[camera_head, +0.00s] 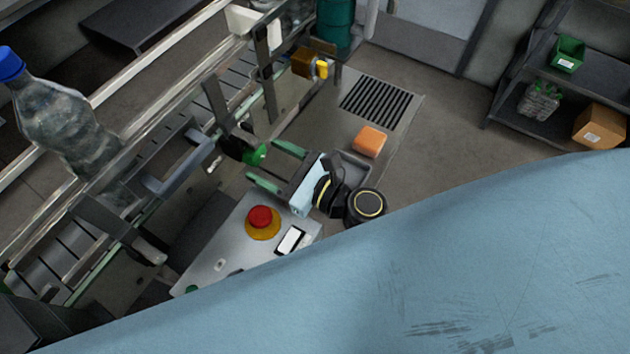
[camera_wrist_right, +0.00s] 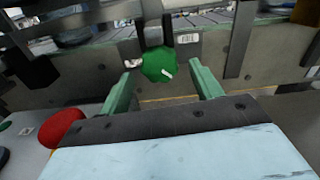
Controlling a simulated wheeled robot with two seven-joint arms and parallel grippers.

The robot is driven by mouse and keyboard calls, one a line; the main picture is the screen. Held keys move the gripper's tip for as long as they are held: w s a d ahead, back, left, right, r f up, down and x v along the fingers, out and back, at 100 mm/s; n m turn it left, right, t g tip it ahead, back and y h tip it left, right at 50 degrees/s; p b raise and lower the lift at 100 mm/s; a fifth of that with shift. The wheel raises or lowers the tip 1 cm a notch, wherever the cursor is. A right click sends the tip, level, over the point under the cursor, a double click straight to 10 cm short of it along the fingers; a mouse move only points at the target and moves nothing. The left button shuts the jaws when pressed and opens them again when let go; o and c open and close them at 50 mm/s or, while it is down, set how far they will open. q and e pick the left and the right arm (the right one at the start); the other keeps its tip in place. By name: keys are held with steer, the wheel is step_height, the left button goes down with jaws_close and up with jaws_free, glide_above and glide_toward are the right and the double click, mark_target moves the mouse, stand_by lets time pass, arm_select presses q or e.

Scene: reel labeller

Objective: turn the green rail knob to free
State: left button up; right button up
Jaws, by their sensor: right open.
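The green rail knob (camera_wrist_right: 159,65) is a lobed knob with a white pointer mark, mounted on the side of the conveyor rail. In the right wrist view it sits between and just beyond the tips of my right gripper (camera_wrist_right: 160,88), whose two green fingers are apart with nothing between them. The pointer mark points to the lower right in that view. In the head view the knob (camera_head: 254,154) is just ahead of the open right gripper (camera_head: 262,163). I cannot tell whether a finger touches it. My left gripper is not in view.
A red emergency button (camera_head: 261,217) on a yellow base stands on the grey panel below the gripper. A yellow knob (camera_head: 321,68) is farther along the rail. A clear bottle with blue cap (camera_head: 62,125) stands on the conveyor. An orange block (camera_head: 369,141) lies beyond the gripper.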

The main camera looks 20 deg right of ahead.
steer(key=b+v, duration=0.3)
steer(key=v, duration=0.8)
